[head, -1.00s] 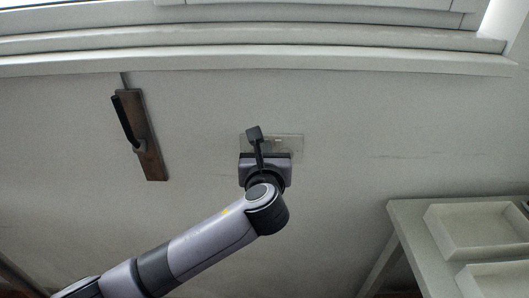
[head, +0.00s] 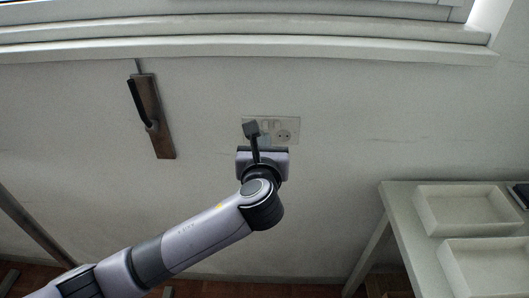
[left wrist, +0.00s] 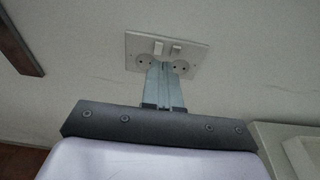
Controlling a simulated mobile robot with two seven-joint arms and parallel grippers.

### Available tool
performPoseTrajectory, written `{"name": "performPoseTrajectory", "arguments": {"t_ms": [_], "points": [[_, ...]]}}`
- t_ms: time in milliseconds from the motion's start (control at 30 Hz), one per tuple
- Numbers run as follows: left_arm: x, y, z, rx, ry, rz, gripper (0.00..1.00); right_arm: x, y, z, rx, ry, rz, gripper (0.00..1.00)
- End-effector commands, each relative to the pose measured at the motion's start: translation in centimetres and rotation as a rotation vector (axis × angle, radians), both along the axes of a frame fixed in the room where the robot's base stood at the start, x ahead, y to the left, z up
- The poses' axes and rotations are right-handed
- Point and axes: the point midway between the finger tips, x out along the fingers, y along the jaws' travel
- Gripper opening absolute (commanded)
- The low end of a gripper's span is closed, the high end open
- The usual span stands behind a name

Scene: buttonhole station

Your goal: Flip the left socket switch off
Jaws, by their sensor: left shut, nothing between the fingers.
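A white double socket plate (head: 290,122) is on the wall; it also shows in the left wrist view (left wrist: 134,44). Its left switch (left wrist: 158,47) and right switch (left wrist: 176,48) sit side by side at the upper middle, above two round sockets. I cannot tell which way either switch is set. My left gripper (left wrist: 164,66) is shut and empty, its fingertips in front of the plate's lower middle, between the sockets and just below the switches. I cannot tell whether they touch the plate. In the head view my wrist partly hides the plate's left side. My right gripper is not in view.
A wooden board with a dark handle (head: 154,118) is on the wall at left. A window sill (head: 300,50) runs above. A table (head: 398,212) with white trays (head: 425,212) stands at the right. The wall around the socket is clear.

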Motion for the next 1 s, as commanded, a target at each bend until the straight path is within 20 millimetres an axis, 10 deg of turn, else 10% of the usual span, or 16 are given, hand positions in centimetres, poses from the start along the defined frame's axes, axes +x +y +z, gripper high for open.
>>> {"name": "performPoseTrajectory", "arguments": {"t_ms": [433, 1000], "points": [[-5.8, 0.0, 2.6, 0.000, 0.001, -0.001, 0.00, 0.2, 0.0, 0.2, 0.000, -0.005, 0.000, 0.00], [-6.7, 0.0, 3.0, 0.001, 0.001, 0.001, 0.00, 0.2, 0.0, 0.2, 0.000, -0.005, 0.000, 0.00]]}}
